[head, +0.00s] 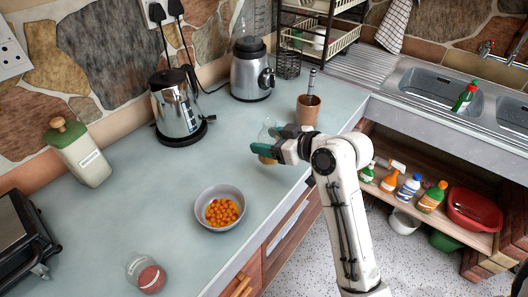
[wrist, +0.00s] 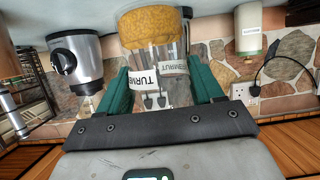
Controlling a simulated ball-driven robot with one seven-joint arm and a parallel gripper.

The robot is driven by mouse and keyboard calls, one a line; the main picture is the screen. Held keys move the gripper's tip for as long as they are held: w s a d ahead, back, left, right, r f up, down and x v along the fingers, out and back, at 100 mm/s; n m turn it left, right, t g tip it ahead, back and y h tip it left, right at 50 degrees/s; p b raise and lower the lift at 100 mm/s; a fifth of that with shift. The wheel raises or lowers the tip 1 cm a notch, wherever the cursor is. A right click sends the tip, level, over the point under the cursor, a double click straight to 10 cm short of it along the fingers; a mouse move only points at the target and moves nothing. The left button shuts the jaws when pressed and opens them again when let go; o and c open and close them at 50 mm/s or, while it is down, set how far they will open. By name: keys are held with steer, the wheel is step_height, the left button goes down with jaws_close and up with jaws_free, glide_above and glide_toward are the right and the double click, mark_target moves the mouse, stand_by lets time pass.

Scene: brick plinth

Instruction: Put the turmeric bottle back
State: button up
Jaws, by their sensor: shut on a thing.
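The turmeric bottle (head: 266,159) is clear with yellow-orange powder and shows beside my gripper's fingers near the counter's front edge. In the wrist view, which is upside down, the bottle (wrist: 158,27) stands between the two green fingers, its white label partly readable as "TURM". My gripper (head: 264,140) is shut on it; the fingers also show in the wrist view (wrist: 160,84). The fingers hide part of the bottle in the head view. I cannot tell whether its base touches the counter.
A bowl of orange fruit (head: 220,190) and a jar of red powder (head: 146,274) are on the left. A wooden mortar (head: 307,110), blender (head: 252,75), kettle (head: 177,108) and green-lidded canister (head: 80,160) stand farther back. Cleaning bottles fill the shelf under the sink. Counter between bowl and kettle is clear.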

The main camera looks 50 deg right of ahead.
steer(key=shift+w+d+f+p, duration=0.25)
steer(key=shift+w+f, duration=0.25)
steer(key=shift+f, duration=0.7)
steer(key=shift+w+d+f+p, duration=0.1)
steer(key=shift+w+d+f, duration=0.35)
steer(key=shift+f, duration=0.8)
steer(key=shift+w+d+f+p, duration=0.15)
steer(key=shift+w+f, duration=0.45)
steer(key=shift+f, duration=0.6)
steer(key=shift+f, duration=0.2)
steer(key=o, duration=1.1)
steer(key=shift+r, duration=0.2)
steer(key=b+v, duration=0.1)
steer(key=v, duration=1.1)
steer(key=shift+b, duration=0.3)
